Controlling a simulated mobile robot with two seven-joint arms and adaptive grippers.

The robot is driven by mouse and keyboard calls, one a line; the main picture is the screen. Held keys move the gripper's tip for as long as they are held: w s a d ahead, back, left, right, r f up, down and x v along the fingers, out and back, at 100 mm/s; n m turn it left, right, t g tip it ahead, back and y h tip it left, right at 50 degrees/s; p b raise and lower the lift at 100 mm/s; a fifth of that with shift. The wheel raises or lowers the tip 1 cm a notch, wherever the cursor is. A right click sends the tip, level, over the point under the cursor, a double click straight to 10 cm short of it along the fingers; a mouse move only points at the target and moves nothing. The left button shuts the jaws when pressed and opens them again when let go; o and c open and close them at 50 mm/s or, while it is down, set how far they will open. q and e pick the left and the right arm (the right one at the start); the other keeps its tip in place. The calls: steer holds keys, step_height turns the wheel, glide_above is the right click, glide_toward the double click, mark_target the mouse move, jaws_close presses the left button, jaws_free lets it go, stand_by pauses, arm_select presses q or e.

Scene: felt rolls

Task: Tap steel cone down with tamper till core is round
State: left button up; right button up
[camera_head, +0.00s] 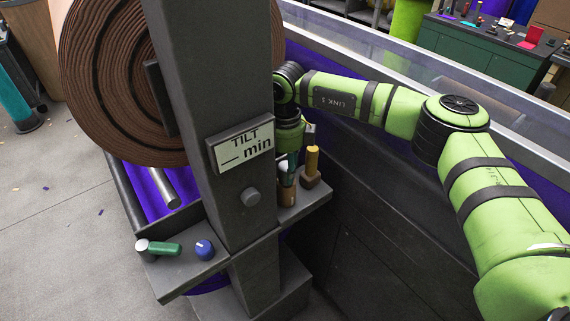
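A large brown felt roll (115,75) stands on edge at the left, its spiral layers facing me. Its core is hidden behind the dark post (210,90), so its shape cannot be told. I cannot pick out the steel cone with certainty. A yellow-handled tool with a brown block foot (311,175), perhaps the tamper, stands upright on the shelf right of the post. My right gripper (291,152) points down just left of this tool, partly hidden by the post; its fingers are too small and covered to read. My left gripper is out of view.
The post carries a sign (241,147) reading "TILT __ min". A ledge (180,275) holds a green-handled tool with a silver head (163,249) and a blue knob (204,250). A silver bar (163,187) lies on purple below the roll. Grey panels bound the right side.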

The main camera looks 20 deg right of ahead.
mark_target(284, 165)
jaws_close()
steer(key=shift+w+r+b, duration=0.1)
steer(key=shift+r+b, duration=0.2)
steer(key=shift+r, duration=0.65)
steer(key=o, duration=0.6)
jaws_free()
steer(key=shift+o, duration=0.2)
steer(key=shift+a+f, duration=0.1)
steer(key=shift+a, duration=0.05)
step_height(284, 165, up, 12)
